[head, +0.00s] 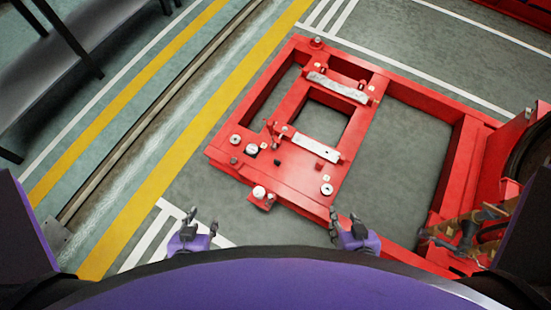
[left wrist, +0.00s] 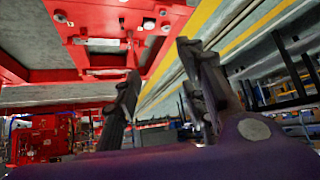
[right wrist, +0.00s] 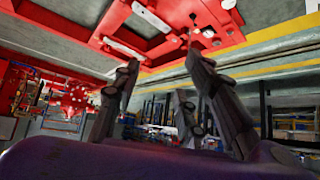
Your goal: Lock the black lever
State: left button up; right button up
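A small black piece (head: 277,162), which may be the black lever, is on the near left part of the red frame (head: 310,178). It is too small to tell its position or whether it is locked. My left gripper (head: 202,221) is open and empty, in front of the frame's near left corner. It also shows open in the left wrist view (left wrist: 158,60). My right gripper (head: 345,217) is open and empty, near the frame's front edge. It also shows open in the right wrist view (right wrist: 163,60). Neither gripper touches the black piece.
Two pale metal plates (head: 316,146) and several round silver pads (head: 327,189) are on the frame. Red machinery (head: 503,160) stands at the right. A dark rack (head: 45,50) is at the upper left. Floor with yellow lines (head: 190,135) is clear on the left.

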pick_arm(q)
jog(key=shift+w+d+r, duration=0.2)
jog(key=shift+w+d, duration=0.1)
jog(key=shift+d, duration=0.3)
